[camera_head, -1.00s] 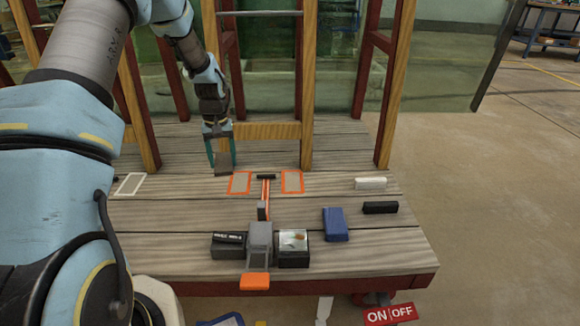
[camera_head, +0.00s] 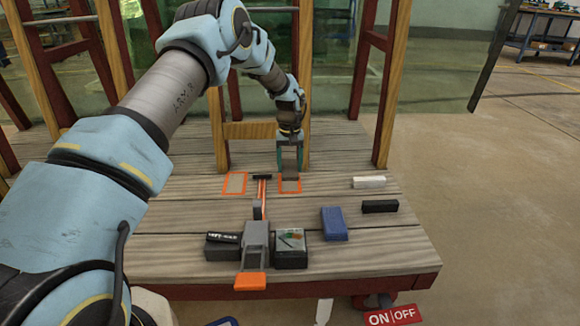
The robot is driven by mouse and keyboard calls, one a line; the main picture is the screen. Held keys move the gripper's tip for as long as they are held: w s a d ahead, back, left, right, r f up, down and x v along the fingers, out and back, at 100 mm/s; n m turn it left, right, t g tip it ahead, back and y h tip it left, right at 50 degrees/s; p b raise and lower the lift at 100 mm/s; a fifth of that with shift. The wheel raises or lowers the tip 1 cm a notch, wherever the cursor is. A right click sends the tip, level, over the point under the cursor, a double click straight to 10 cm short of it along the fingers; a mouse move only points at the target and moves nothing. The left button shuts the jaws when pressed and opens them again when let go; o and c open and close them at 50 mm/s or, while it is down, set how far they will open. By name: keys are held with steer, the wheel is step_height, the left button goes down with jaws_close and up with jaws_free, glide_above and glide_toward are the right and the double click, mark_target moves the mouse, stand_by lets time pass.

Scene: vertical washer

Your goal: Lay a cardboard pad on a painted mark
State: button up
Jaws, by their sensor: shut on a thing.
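My gripper (camera_head: 290,170) is at the back of the wooden deck, pointing down. Its teal fingers are shut on a flat brownish-grey pad (camera_head: 291,160), which is held upright between them. The pad's lower edge is at the back part of the right orange-outlined mark (camera_head: 290,187); I cannot tell whether it touches the deck. A second orange-outlined mark (camera_head: 235,183) with a beige inside lies to the left. Part of the right mark is hidden behind the gripper and pad.
A grey device with an orange end (camera_head: 256,245) stands between two dark boxes (camera_head: 290,248) (camera_head: 222,246). A blue block (camera_head: 334,224), a black bar (camera_head: 380,206) and a white bar (camera_head: 369,182) lie to the right. Wooden posts (camera_head: 304,90) rise behind the marks.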

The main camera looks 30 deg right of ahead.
mark_target(289, 183)
steer(key=shift+w+d+f+b, duration=0.1)
steer(key=shift+w+f+b, duration=0.15)
steer(key=shift+f+b, duration=0.4)
steer(key=shift+w+d+f+b, duration=0.15)
steer(key=shift+w+f+b, duration=0.1)
steer(key=shift+f+b, duration=0.4)
steer(key=shift+w+d+f+b, duration=0.1)
steer(key=shift+w+f+b, duration=0.25)
steer(key=shift+f, duration=1.1)
steer(key=o, duration=1.3)
steer(key=shift+o, duration=0.2)
step_height(289, 183, up, 11)
steer(key=p, duration=0.3)
